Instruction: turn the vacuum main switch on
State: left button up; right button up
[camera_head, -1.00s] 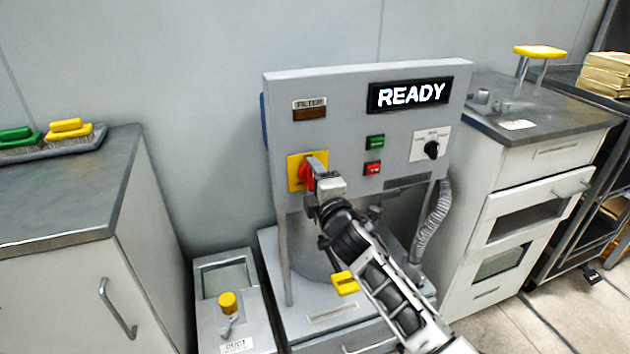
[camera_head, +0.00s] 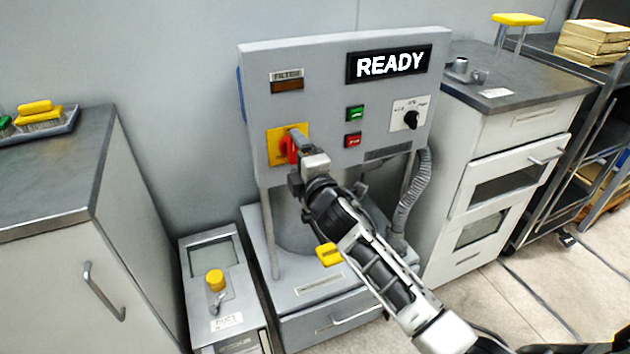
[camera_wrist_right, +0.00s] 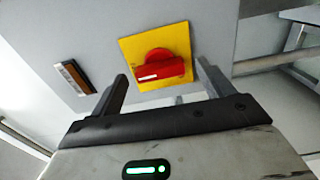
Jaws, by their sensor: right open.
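The vacuum main switch is a red rotary knob (camera_wrist_right: 160,68) on a yellow square plate (camera_wrist_right: 135,48), on the grey panel of the machine (camera_head: 335,60). It shows in the head view as a red knob (camera_head: 291,148) on its plate (camera_head: 273,145), partly covered by my gripper. My right gripper (camera_head: 297,142) is in front of the switch. In the wrist view its two fingers (camera_wrist_right: 162,88) are apart and empty, with the knob between and just beyond their tips. I cannot tell whether they touch it. My left gripper is out of view.
The panel shows a READY display (camera_head: 390,63), a green button (camera_head: 355,113), a red button (camera_head: 352,140), a selector dial (camera_head: 411,119) and a FILTER window (camera_head: 287,85). A hose (camera_head: 412,190) hangs at its right. A duct box (camera_head: 212,255) stands lower left. Cabinets flank the machine.

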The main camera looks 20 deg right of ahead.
jog(key=s, duration=1.4)
jog(key=shift+s+d, duration=0.2)
jog(key=s+a+f+m+g+y, duration=0.1)
jog(key=s+a+f+m+g, duration=0.1)
jog(key=s+f+m, duration=0.6)
jog(key=s+a+f+m+g+y, duration=0.2)
jog(key=s+f+m+g, duration=0.3)
jog(key=s+f+m, duration=0.3)
jog(key=shift+s+a+f, duration=0.45)
jog(key=shift+s+a, duration=0.2)
jog(key=shift+c, duration=0.3)
